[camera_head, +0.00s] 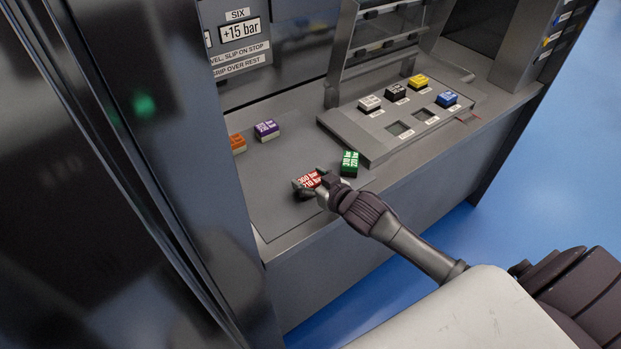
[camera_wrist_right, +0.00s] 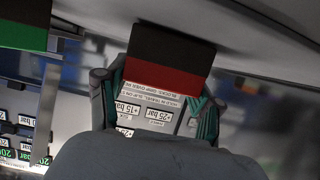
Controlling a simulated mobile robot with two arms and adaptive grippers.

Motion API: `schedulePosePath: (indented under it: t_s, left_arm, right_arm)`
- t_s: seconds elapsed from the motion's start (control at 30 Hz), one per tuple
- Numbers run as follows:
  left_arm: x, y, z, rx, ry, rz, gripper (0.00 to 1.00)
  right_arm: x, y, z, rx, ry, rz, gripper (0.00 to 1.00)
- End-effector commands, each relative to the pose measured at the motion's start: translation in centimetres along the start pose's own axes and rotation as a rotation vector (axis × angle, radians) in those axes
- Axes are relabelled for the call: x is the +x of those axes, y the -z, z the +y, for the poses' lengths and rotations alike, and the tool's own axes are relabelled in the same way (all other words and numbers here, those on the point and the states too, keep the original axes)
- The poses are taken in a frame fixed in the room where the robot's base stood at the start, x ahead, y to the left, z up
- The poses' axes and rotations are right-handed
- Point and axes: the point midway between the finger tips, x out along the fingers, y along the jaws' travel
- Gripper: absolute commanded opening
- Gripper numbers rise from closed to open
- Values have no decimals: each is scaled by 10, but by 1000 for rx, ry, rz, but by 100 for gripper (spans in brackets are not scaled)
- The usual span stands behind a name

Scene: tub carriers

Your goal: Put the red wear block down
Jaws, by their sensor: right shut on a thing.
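The red wear block (camera_head: 309,180) has white lettering on its top and is near the front of the grey bench. My right gripper (camera_head: 314,188) is shut on it, with a finger on either side. In the right wrist view the red block (camera_wrist_right: 167,68), with a black part along one edge, sits between the fingers of my right gripper (camera_wrist_right: 155,92). The block is close to the bench surface; I cannot tell whether it touches. My left gripper is not in view.
A green block (camera_head: 349,163) stands close right of the red one. Purple (camera_head: 266,130) and orange (camera_head: 238,143) blocks are farther back left. A raised grey rack (camera_head: 372,143) holds white, black, yellow and blue blocks and has two empty pockets. The bench left of the gripper is clear.

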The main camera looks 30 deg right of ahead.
Motion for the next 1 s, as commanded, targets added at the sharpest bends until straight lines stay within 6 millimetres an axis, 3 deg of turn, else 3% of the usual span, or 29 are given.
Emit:
schedulePosePath:
  t_s: [0.33, 0.37, 0.5, 0.87, 1.0]
  left_arm:
    - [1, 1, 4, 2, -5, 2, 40]
    - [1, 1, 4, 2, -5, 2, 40]
    - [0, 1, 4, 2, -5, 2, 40]
    - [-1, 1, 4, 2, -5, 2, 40]
    - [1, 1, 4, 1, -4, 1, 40]
  right_arm:
    - [1, -4, 0, 0, 0, 1, 28]
    - [1, -4, 0, 0, 0, 0, 69]
    - [1, -3, 0, 0, 0, 0, 91]
    - [0, 0, 0, 0, 0, 1, 91]
    - [-16, -4, 0, 0, 0, -1, 91]
